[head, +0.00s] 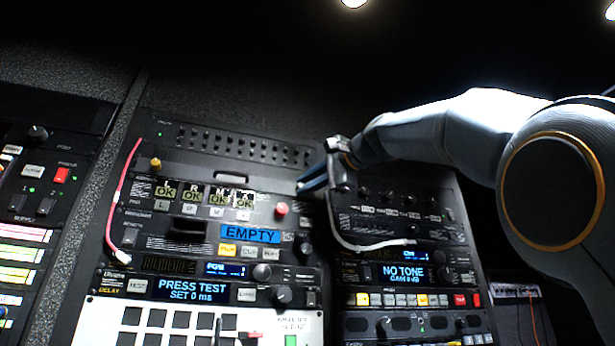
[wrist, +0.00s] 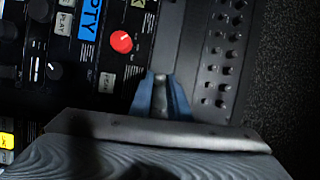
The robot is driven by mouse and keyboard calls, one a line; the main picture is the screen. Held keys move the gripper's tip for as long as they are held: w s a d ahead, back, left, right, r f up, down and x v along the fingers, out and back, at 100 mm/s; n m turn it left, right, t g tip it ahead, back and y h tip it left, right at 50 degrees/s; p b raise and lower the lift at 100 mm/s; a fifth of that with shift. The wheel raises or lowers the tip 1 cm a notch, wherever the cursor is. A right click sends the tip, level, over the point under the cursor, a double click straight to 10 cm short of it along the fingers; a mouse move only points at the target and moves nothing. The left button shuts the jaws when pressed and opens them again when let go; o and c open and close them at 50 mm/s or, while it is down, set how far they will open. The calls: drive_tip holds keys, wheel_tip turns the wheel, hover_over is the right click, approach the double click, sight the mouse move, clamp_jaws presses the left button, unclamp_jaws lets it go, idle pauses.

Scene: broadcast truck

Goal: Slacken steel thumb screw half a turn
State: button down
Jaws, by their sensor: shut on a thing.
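My gripper (head: 301,187) reaches in from the right in the head view, its blue fingers against the upper right edge of the middle rack column. In the wrist view my gripper (wrist: 160,82) is shut on a small grey metal piece, the steel thumb screw (wrist: 161,97), which shows between the two blue fingers. The fingers hide most of it, so its turn angle cannot be told.
A red knob (head: 281,208) sits close to my fingertips; it also shows in the wrist view (wrist: 121,42). A blue EMPTY label (head: 250,234) is below left. A white cable (head: 350,243) loops under my gripper. A red cable (head: 117,198) hangs at left.

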drive_tip(key=shift+r+n+g+h+p, duration=0.2)
drive_tip(key=shift+n+p, duration=0.25)
drive_tip(key=shift+n, duration=0.15)
drive_tip(key=shift+r+n+g+h+p, duration=0.1)
drive_tip(key=shift+n+h+p, duration=0.1)
drive_tip(key=shift+n+p, duration=0.35)
drive_tip(key=shift+n+g+h+p, duration=0.3)
drive_tip(key=shift+n+h, duration=0.4)
drive_tip(key=shift+n, duration=0.85)
drive_tip(key=shift+f, duration=0.1)
drive_tip(key=c, duration=1.7)
unclamp_jaws()
drive_tip(key=shift+a, duration=0.1)
drive_tip(key=shift+o, duration=0.2)
drive_tip(key=b+v, duration=0.2)
drive_tip(key=v, duration=0.6)
